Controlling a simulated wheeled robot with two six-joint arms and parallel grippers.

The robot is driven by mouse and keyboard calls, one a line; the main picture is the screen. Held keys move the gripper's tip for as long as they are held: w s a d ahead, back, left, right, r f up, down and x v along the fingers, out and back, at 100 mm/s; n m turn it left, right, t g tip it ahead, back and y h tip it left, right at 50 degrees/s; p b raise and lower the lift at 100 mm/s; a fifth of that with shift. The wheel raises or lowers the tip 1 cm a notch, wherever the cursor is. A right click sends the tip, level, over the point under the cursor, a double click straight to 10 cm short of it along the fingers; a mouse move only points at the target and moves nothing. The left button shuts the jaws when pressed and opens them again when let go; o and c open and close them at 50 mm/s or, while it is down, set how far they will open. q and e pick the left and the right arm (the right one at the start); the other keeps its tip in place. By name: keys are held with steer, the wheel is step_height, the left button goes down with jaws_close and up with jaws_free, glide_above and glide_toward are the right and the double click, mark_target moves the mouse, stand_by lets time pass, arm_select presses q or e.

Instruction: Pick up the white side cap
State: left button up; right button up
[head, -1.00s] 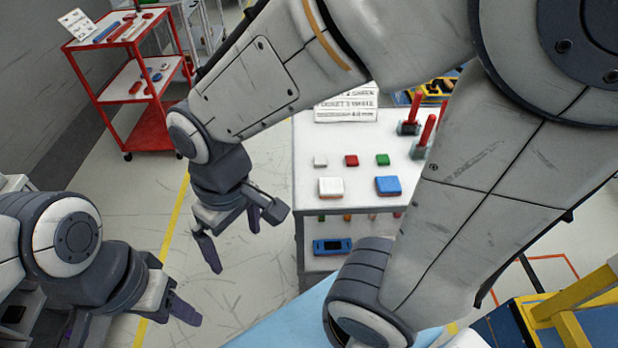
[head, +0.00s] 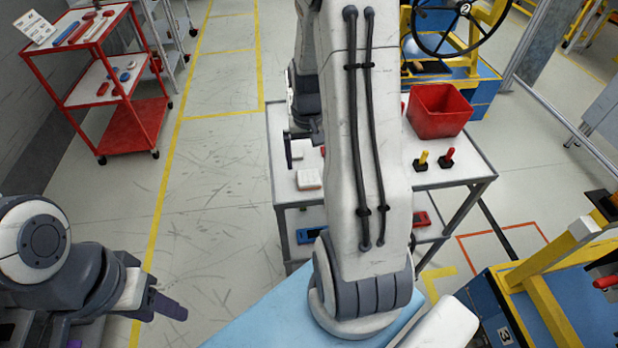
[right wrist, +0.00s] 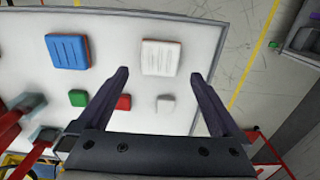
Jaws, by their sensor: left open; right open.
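Two white pieces lie on the grey-white table (head: 450,180), and I cannot tell which is named the side cap. The larger, ribbed white block (right wrist: 162,57) also shows in the head view (head: 309,180). The small white block (right wrist: 166,104) shows in the head view (head: 297,150) too. My right gripper (right wrist: 160,74) is open and empty above the table. In its wrist view the larger white block is just beyond the fingertips and the small one between the fingers. My left gripper (head: 168,305) is open and empty at lower left.
A blue ribbed block (right wrist: 68,50), a green block (right wrist: 78,98) and a red block (right wrist: 123,102) lie near the white pieces. A red bin (head: 440,112) and two small handled pieces stand on the table's right. A red cart (head: 135,120) stands at far left.

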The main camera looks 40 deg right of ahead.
mark_target(309, 177)
steer(key=f, duration=0.3)
steer(key=f+p, duration=0.1)
steer(key=f, duration=0.2)
steer(key=shift+s, duration=0.2)
steer(key=shift+r, duration=0.1)
steer(key=c, duration=1.3)
